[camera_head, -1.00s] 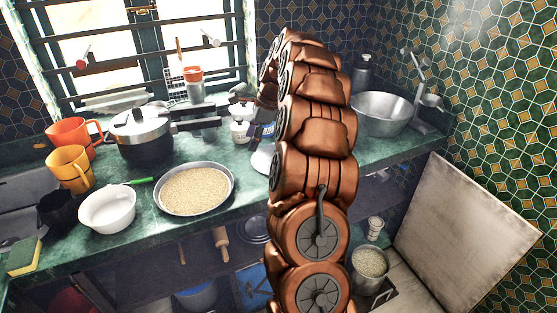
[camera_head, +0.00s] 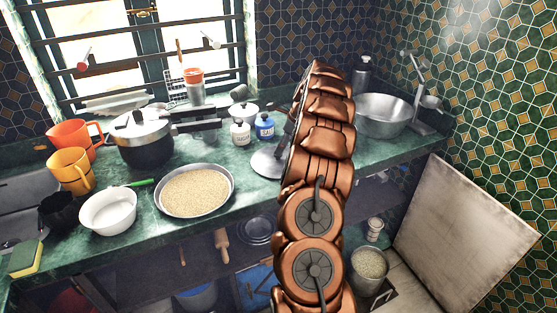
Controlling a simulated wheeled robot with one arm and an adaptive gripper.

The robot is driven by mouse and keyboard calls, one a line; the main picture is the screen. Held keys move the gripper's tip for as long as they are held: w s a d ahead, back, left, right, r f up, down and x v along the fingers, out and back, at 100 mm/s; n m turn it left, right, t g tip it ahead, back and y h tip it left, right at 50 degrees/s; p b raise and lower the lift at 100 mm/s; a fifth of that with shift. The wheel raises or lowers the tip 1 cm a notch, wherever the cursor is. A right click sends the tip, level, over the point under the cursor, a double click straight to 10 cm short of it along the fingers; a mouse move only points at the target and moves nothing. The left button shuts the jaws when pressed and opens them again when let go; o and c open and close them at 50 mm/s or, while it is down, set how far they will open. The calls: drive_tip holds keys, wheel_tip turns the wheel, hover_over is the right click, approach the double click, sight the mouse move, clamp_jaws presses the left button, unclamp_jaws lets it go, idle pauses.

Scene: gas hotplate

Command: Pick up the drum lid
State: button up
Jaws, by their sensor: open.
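I cannot clearly identify the drum lid. A round silver disc (camera_head: 266,164) lies on the green counter (camera_head: 252,196) just left of my copper arm, and my arm hides its right part. An open metal container of grain (camera_head: 369,266) stands low at the right, below the counter. My arm rises through the middle of the view and leans over the counter. My gripper is hidden behind it, so its place relative to the disc cannot be seen.
A pan of grain (camera_head: 195,190), a white bowl (camera_head: 108,209), a pressure cooker (camera_head: 143,140) and orange mugs (camera_head: 72,138) crowd the counter's left. A white bottle (camera_head: 240,132) and a blue bottle (camera_head: 264,127) stand behind the disc. A metal basin (camera_head: 382,115) is at the right.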

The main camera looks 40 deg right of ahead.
sight(278, 158)
drive_tip(key=shift+p+x, duration=0.45)
drive_tip(key=shift+x, duration=1.45)
clamp_jaws()
